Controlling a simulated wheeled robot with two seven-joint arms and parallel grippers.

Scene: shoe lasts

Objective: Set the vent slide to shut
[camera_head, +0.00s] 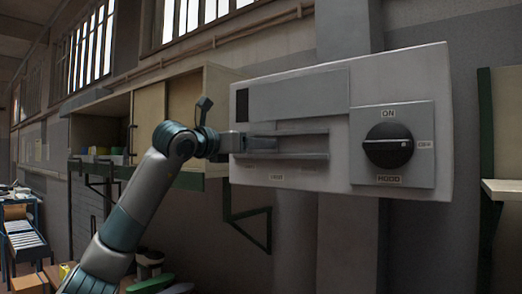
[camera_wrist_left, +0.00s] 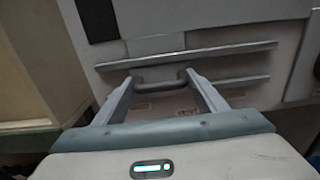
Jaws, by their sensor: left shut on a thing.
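A pale grey box (camera_head: 340,180) on the wall carries two horizontal rails (camera_head: 290,155) on its lower left face. A grey plate (camera_head: 300,95) lies above the rails, with a dark patch (camera_head: 242,105) at its left end. My left gripper (camera_head: 240,142) is at the left end of the rails, its fingers hiding part of them. In the left wrist view, a grey bar handle (camera_wrist_left: 158,80) spans between its two fingertips (camera_wrist_left: 160,85), and the gripper is shut on it. Small labels sit below the rails, too small to read surely. My right gripper is not in view.
A black rotary knob (camera_head: 388,146) marked ON and HOOD is on the box's right side. An open wall cabinet (camera_head: 165,110) on brackets stands left, behind my left arm. A green-edged shelf (camera_head: 500,190) is at the far right.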

